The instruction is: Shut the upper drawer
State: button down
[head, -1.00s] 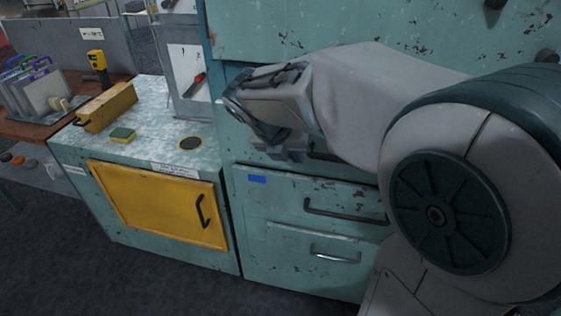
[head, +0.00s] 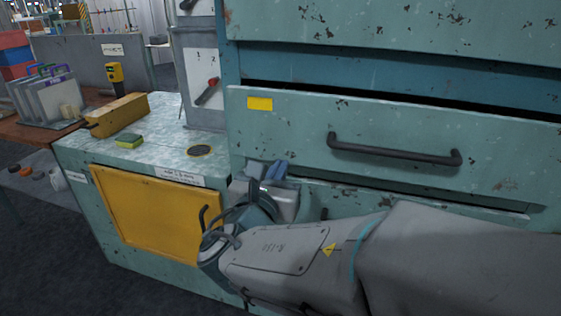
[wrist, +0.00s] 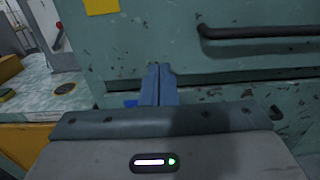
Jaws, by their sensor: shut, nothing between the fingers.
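The upper drawer (head: 290,132) has a worn teal front with a yellow label (head: 260,103) and a black bar handle (head: 393,150). A dark gap along its top edge shows that it stands somewhat pulled out. The same drawer front (wrist: 200,62) fills the upper part of the wrist view. My gripper (head: 277,170) is shut and empty, with blue fingers, low at the left part of the drawer front, below the yellow label. In the wrist view its closed fingertips (wrist: 159,68) overlap the drawer's lower edge; I cannot tell whether they touch it.
To the left is a bench (head: 100,150) with a yellow door (head: 150,215), a sponge (head: 129,140) and a yellow box (head: 118,114) on top.

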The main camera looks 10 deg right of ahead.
aim_at(298, 135)
jog(key=x, duration=1.2)
jog(key=shift+w+d, duration=0.15)
jog(key=shift+w, duration=0.1)
